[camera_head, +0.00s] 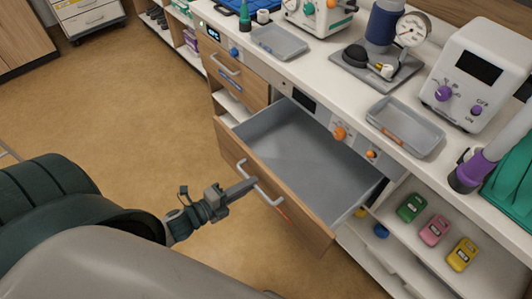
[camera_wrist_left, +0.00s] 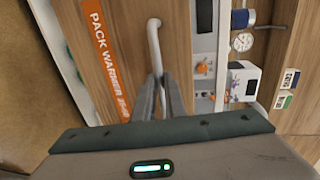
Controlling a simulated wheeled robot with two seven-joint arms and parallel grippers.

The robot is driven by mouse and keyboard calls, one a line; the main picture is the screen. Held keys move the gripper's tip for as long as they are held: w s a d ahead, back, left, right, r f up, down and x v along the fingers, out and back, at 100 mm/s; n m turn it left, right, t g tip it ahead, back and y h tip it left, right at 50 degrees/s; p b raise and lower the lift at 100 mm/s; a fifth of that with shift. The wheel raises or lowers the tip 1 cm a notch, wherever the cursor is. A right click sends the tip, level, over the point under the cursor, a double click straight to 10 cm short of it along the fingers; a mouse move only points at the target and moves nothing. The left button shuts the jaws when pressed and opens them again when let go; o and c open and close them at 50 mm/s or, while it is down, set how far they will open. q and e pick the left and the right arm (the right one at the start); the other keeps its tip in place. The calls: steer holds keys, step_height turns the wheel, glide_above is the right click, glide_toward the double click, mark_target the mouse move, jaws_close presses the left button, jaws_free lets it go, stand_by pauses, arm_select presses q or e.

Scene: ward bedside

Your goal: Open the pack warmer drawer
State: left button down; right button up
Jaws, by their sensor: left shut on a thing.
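The pack warmer drawer (camera_head: 300,150) is pulled well out from the counter in the head view, and its grey inside is empty. Its wooden front (camera_head: 290,215) carries a pale bar handle (camera_head: 262,184). In the left wrist view the front has an orange "PACK WARMER" label (camera_wrist_left: 105,60) beside the handle (camera_wrist_left: 154,45). My left gripper (camera_head: 250,186) is at the handle with its fingers shut on it; the fingers also show in the wrist view (camera_wrist_left: 158,95). My right gripper is not in view.
The counter above holds a grey tray (camera_head: 278,42), another tray (camera_head: 405,126), a gauge stand (camera_head: 375,68) and a white device (camera_head: 478,75). A closed drawer (camera_head: 235,70) is at the left. Green, pink and yellow items (camera_head: 435,231) lie on a lower shelf. The floor (camera_head: 120,110) at left is clear.

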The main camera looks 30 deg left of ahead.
arm_select(q)
steer(key=v, duration=0.2)
steer(key=f+v, duration=0.1)
steer(key=v, duration=0.1)
steer(key=shift+s+a+r, duration=0.1)
steer(key=shift+s, duration=0.15)
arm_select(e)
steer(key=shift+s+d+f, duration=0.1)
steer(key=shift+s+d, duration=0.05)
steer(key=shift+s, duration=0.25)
arm_select(q)
steer(key=c, duration=1.8)
jaws_free()
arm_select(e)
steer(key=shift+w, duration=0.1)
